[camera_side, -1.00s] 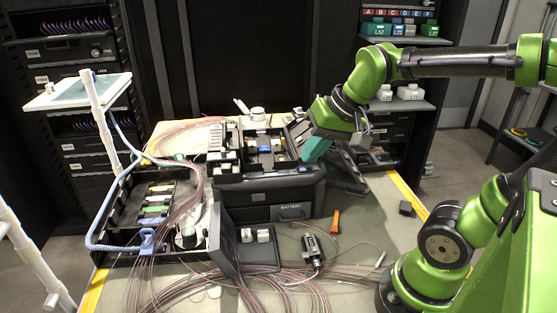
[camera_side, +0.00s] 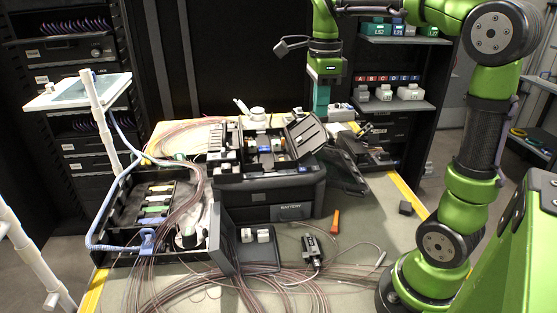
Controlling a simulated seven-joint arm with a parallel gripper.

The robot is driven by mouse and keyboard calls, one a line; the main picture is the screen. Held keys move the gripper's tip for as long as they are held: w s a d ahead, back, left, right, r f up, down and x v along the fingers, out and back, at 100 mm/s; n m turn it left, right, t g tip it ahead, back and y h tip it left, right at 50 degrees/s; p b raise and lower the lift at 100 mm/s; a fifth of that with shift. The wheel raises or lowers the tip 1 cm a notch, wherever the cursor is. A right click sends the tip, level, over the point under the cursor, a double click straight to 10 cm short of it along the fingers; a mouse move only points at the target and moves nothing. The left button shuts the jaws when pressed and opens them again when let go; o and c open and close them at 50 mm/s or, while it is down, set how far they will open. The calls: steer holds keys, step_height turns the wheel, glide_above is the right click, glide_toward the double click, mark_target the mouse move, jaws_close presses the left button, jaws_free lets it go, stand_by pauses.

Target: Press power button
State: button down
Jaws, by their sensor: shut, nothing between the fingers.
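The fusion splicer (camera_side: 250,195) is a black box labelled BATTERY in the middle of the table. Its top lid (camera_side: 305,137) stands open, tilted to the right, and small parts show inside the top. A dark panel (camera_side: 348,165) leans out at its right side. I cannot make out the power button. My gripper (camera_side: 320,117) has teal fingers that point straight down. It is shut and empty, above and behind the open lid, apart from the splicer as far as I can see.
An open black case (camera_side: 112,240) with loose fibres stands left of the splicer. Cable coils, a dark tool (camera_side: 312,250) and an orange piece (camera_side: 335,221) lie on the table in front. A shelf (camera_side: 395,104) with white boxes stands behind right.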

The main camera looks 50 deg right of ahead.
mark_target(316, 169)
step_height(316, 169, down, 14)
steer(key=shift+f, duration=0.1)
stand_by(0.5)
steer(key=shift+f, duration=0.9)
step_height(316, 169, up, 15)
stand_by(0.3)
steer(key=shift+w+r, duration=0.1)
stand_by(0.3)
